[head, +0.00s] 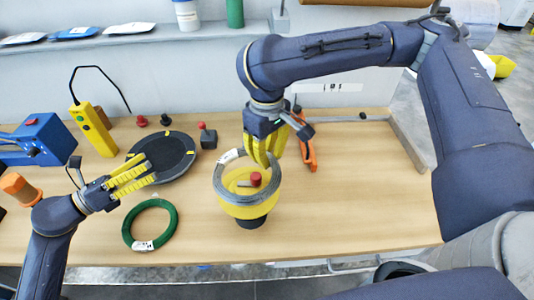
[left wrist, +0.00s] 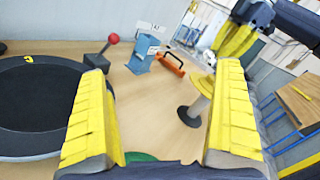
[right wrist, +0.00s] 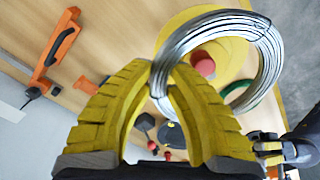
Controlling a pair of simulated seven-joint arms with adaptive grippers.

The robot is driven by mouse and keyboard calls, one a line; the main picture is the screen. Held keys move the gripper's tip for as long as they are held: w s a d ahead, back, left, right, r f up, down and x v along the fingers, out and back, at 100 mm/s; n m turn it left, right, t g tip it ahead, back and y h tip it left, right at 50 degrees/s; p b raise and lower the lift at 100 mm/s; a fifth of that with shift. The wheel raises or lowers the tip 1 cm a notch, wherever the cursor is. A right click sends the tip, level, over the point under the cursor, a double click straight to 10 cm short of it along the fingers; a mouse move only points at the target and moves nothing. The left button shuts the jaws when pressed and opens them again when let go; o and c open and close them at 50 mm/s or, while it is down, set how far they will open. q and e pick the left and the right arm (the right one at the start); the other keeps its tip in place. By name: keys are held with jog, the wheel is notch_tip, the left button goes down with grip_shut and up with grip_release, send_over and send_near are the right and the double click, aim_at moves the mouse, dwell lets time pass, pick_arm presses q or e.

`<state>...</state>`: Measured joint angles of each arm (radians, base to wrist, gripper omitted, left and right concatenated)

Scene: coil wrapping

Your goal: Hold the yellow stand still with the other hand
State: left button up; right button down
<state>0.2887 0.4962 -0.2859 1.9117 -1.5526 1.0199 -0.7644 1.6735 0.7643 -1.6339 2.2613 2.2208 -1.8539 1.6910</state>
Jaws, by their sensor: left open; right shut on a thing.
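The yellow stand (head: 246,209) stands on the table in front of me, with a red knob (head: 256,178) at its centre. A grey wire coil (head: 222,184) is around its top; I cannot tell if it rests on it. My right gripper (head: 264,163) is shut on the coil's far edge; the right wrist view shows the fingertips meeting at the coil (right wrist: 270,75) over the stand (right wrist: 238,50). My left gripper (head: 149,171) is open and empty, left of the stand and apart from it. The left wrist view shows the stand (left wrist: 198,106) beyond the fingers, partly hidden by one.
A red-knobbed block (head: 208,138) and an orange tool (head: 309,153) lie farther back. The table right of the stand is clear.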

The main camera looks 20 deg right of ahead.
pick_arm(q)
jog(key=s+d+f+m+g+y, duration=0.1)
jog(key=s+d+f+m+g, duration=0.1)
jog(key=s+d+f+m, duration=0.1)
jog(key=s+d+f+m+g+y, duration=0.1)
jog(key=s+d+f+m+g, duration=0.1)
jog(key=s, duration=0.4)
jog(key=s+d+f+m+g+y, duration=0.1)
jog(key=s+d+f+m, duration=0.3)
jog(key=d+f, duration=0.2)
jog(key=shift+s+d+m+g, duration=0.2)
jog(key=shift+s+m+g, duration=0.05)
jog(key=shift+m+g, duration=0.15)
jog(key=shift+x, duration=4.95)
jog(key=shift+f, duration=0.1)
jog(key=shift+c, duration=0.2)
jog(key=c, duration=1.9)
jog(key=shift+o, duration=0.2)
jog(key=shift+s, duration=0.1)
